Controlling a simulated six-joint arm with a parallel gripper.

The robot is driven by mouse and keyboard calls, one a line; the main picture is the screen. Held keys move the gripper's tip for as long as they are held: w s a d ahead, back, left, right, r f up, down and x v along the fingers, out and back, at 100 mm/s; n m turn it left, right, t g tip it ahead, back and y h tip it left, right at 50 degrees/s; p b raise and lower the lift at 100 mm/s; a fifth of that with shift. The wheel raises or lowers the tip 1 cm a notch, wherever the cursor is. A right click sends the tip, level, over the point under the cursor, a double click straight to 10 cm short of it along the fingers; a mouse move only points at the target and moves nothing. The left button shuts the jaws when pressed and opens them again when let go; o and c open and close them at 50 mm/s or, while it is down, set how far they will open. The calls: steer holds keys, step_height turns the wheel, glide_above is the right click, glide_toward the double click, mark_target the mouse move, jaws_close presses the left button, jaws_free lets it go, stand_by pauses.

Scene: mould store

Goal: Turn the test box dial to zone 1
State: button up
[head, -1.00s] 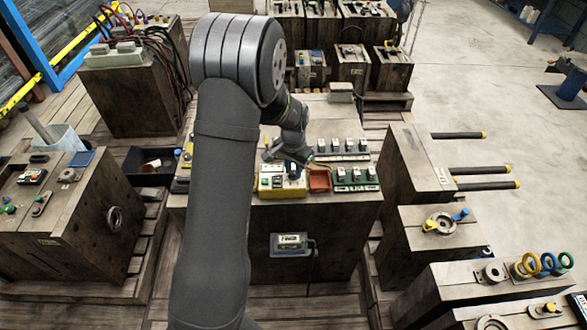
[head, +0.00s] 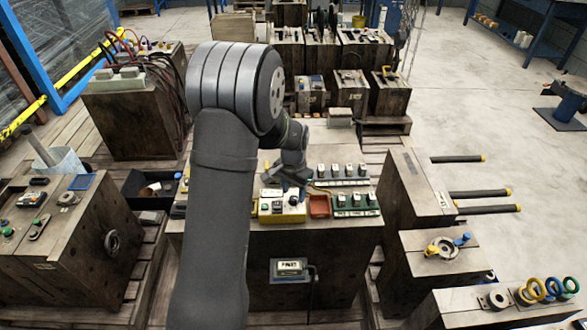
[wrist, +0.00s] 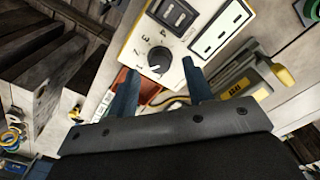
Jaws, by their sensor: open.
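The test box (head: 281,215) is a yellow case with a pale top panel, on the middle wooden block. Its dial (wrist: 158,58) is a round black knob in the wrist view, with the numbers 1 to 4 printed around one side. A small pale mark shows on the knob, but I cannot tell for certain which number it points to. My gripper (wrist: 159,68) is open, its two blue-grey fingers apart. The fingertips lie on either side of the knob in the picture; I cannot tell whether they touch it.
A red tray (head: 319,207) and a green-based row of switches (head: 353,203) sit right of the box. Another switch row (head: 342,173) lies behind. A grey meter box (head: 289,269) hangs on the block's front. Other wooden blocks stand on both sides.

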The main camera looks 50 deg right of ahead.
mark_target(294, 198)
step_height(294, 198, up, 16)
stand_by(0.3)
steer(key=shift+f, duration=0.2)
stand_by(0.3)
step_height(294, 198, down, 17)
steer(key=shift+f, duration=0.15)
stand_by(0.5)
steer(key=n, duration=0.3)
steer(key=shift+n, duration=0.4)
steer(key=n, duration=0.3)
steer(key=shift+n, duration=0.4)
step_height(294, 198, up, 12)
steer(key=shift+f, duration=0.25)
stand_by(1.6)
